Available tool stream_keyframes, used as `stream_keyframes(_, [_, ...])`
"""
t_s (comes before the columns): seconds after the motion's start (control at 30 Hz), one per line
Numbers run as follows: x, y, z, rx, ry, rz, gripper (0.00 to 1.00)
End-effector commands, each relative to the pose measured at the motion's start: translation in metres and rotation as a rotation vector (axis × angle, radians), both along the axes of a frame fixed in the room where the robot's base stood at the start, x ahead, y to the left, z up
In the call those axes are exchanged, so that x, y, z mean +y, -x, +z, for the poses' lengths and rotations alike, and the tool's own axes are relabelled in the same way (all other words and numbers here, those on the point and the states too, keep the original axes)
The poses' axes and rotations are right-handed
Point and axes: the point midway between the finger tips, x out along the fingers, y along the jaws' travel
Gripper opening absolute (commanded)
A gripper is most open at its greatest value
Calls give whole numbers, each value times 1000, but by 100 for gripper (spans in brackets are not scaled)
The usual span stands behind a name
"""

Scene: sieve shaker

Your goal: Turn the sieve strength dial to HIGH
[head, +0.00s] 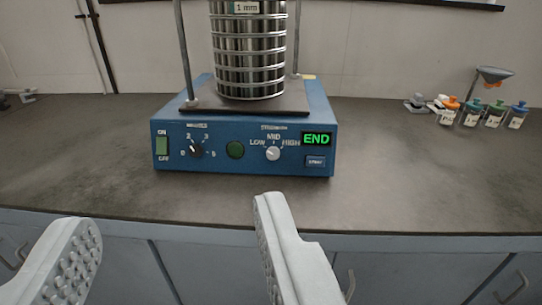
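The blue sieve shaker (210,163) stands on the grey counter, its front panel facing me. The strength dial (273,153) is a small light knob on the right half of the panel, with LOW, MID and HIGH marked around it. Its pointer seems to be near MID, but it is too small to be sure. My gripper (180,250) is open and empty in front of the counter edge, below and in front of the panel. Its two pale fingers are wide apart and touch nothing.
A metal sieve stack (248,50) stands on top between rods. Small bottles (471,112) stand far right. The counter (400,190) front is clear.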

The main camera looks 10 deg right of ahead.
Motion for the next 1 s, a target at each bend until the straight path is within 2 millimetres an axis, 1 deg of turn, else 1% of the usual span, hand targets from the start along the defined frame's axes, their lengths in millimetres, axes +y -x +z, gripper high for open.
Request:
stream_keyframes(0.03, [-1, -14, -5, 15, -6, -2, 51])
stream_keyframes(0.1, [-3, -33, -11, 33, -15, -7, 51])
stream_keyframes(0.37, [-18, -103, -40, 94, -45, -47, 51])
stream_keyframes(0.6, [-41, -164, -78, 163, -68, -111, 51])
stream_keyframes(0.8, [-63, -209, -119, 233, -82, -177, 51])
stream_keyframes(0.9, [-73, -226, -138, 265, -87, -208, 51])
stream_keyframes(1.0, [-81, -237, -153, 290, -90, -231, 51])
